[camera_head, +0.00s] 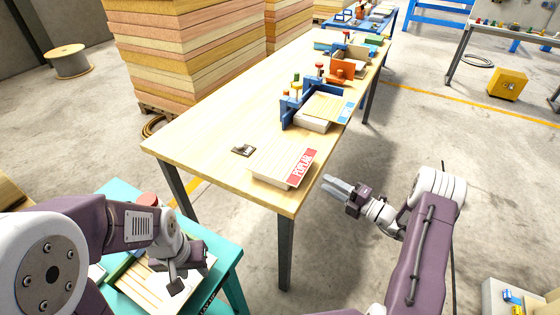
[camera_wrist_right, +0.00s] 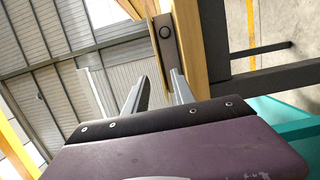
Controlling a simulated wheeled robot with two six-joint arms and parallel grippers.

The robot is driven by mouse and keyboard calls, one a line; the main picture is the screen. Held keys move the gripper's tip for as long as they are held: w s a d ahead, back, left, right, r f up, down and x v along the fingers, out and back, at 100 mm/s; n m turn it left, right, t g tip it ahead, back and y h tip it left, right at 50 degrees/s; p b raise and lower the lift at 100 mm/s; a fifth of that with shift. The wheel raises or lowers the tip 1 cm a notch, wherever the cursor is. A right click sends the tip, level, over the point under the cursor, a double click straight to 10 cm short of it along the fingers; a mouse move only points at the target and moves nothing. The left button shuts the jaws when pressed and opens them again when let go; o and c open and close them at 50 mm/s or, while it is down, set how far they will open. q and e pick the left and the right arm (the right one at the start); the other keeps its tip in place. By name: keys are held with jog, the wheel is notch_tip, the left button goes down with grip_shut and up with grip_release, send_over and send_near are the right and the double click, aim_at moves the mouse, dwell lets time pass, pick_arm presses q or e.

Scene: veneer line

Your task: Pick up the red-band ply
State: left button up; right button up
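The red-band ply (camera_head: 276,156) is a pale wood sheet with a red end band lettered POPLAR. It lies on a white block (camera_head: 268,182) at the near right corner of the long wooden table, its red end towards the edge. My right gripper (camera_head: 330,185) is right of the red band, off the table's side, apart from the ply. Its fingers stand apart with nothing between them, as the right wrist view (camera_wrist_right: 158,90) shows. My left gripper (camera_head: 186,275) is low at the left, over the teal table; its fingertips are too unclear to read.
A small dark object (camera_head: 243,150) lies left of the ply. Behind it stand a blue fixture (camera_head: 288,112) with a blue-band sheet (camera_head: 346,112) and an orange fixture (camera_head: 343,70). The teal table (camera_head: 232,252) is at lower left. Stacked boards (camera_head: 185,50) stand left of the long table (camera_head: 215,125).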

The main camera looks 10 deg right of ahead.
aim_at(306, 171)
jog(key=p+x, duration=0.1)
jog(key=x, duration=0.8)
jog(key=shift+a, duration=0.35)
grip_shut()
dwell(1.0)
